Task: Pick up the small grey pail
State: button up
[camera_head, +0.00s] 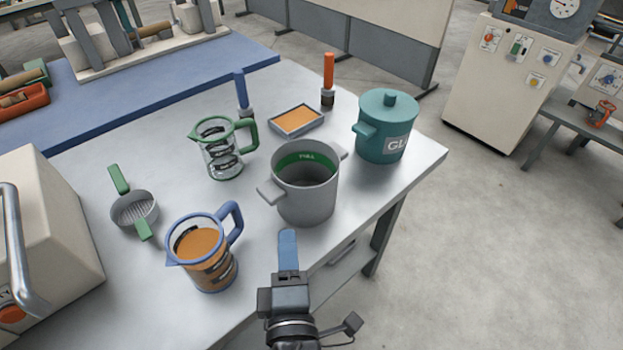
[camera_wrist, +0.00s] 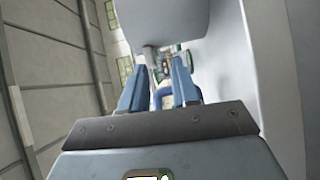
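The small grey pail (camera_head: 307,195) stands upright on the metal worktable, with a lug handle on either side of its rim. A green band with lettering shows on its inner wall. My gripper (camera_head: 288,238) is just in front of the pail, toward the bottom of the head view, with a visible gap to it. In the wrist view my gripper (camera_wrist: 160,70) has its two blue fingers spread apart with nothing held between them. A large smooth grey surface, apparently the pail (camera_wrist: 160,22), fills the top of the wrist view beyond the fingertips.
A blue-handled jug of orange liquid (camera_head: 205,262) stands left of my gripper. A green-handled jug (camera_head: 222,160), an orange-filled tray (camera_head: 297,121) and a lidded teal pot (camera_head: 385,140) stand behind. A green-handled strainer (camera_head: 134,208) lies left. The worktable's (camera_head: 375,195) right edge is close to the pail.

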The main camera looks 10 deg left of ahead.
aim_at(269, 204)
jog(key=shift+t, duration=0.4)
jog(key=w+a, duration=0.1)
jog(key=w, duration=0.1)
jog(key=w+a+r+p, duration=0.1)
jog(key=w+a, duration=0.1)
jog(key=w, duration=0.1)
jog(key=w+a+p, duration=0.1)
jog(key=w+a, duration=0.1)
jog(key=shift+w+r, duration=0.3)
jog(key=shift+r, duration=0.05)
grip_shut()
